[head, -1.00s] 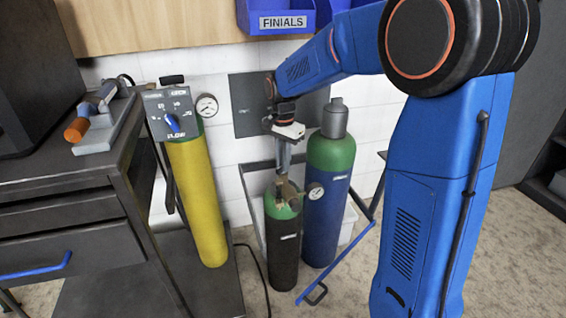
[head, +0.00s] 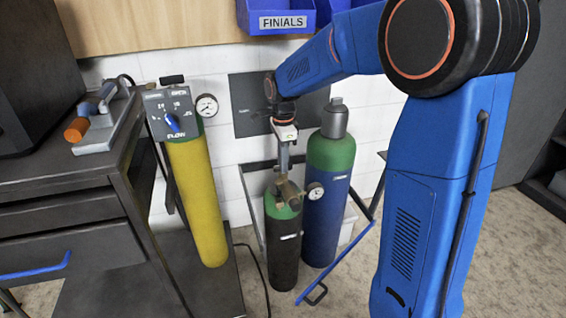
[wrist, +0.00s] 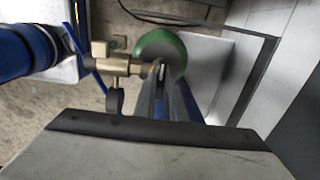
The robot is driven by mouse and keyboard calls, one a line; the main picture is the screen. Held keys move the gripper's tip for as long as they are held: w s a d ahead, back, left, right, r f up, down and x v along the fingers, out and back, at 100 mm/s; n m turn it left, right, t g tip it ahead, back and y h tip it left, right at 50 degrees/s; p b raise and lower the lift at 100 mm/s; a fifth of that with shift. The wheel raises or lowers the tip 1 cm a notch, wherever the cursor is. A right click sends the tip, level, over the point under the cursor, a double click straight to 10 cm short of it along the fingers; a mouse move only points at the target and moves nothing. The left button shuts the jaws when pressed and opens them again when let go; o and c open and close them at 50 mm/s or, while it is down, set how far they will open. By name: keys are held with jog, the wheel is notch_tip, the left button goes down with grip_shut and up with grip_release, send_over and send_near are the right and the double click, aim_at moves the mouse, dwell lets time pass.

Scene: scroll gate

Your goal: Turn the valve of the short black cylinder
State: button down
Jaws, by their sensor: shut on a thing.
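The short black cylinder (head: 284,258) stands upright with a green shoulder and a brass valve fitting (head: 291,191) on top. A round white gauge (head: 315,190) sits to the right of the fitting. My gripper (head: 284,176) reaches down from above onto the valve top and is shut on it. In the wrist view, my gripper's fingers (wrist: 164,88) close at the valve's end over the green shoulder (wrist: 163,45). The brass fitting (wrist: 120,66) extends left from there. The fingers hide most of the valve knob.
A taller blue cylinder (head: 327,210) with a green shoulder stands close on the right. A yellow cylinder (head: 197,205) with a flow box stands left. A blue bar (head: 335,265) crosses in front on the right. A dark cabinet (head: 70,215) fills the left.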

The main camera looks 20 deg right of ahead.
jog(key=shift+r, duration=0.1)
dwell(0.3)
jog(key=c, duration=1.8)
grip_release()
notch_tip(320, 180, up, 17)
jog(key=shift+r, duration=0.15)
jog(key=s+d+f+n+t, duration=0.15)
jog(key=s+n, duration=0.35)
jog(key=s, duration=0.5)
jog(key=s+d+f+n+t, duration=0.1)
jog(key=s+d+n, duration=0.25)
jog(key=s, duration=0.55)
jog(key=s+f+n, duration=0.3)
jog(key=s, duration=0.2)
jog(key=s+d+f+n+t, duration=0.1)
jog(key=s+f+n, duration=0.2)
jog(key=s, duration=0.2)
jog(key=s+f+n+t, duration=0.1)
jog(key=s+f+n, duration=0.2)
jog(key=s+f, duration=0.1)
jog(key=shift+s+d+n, duration=0.25)
jog(key=shift+s+d, duration=0.1)
jog(key=shift+s, duration=0.05)
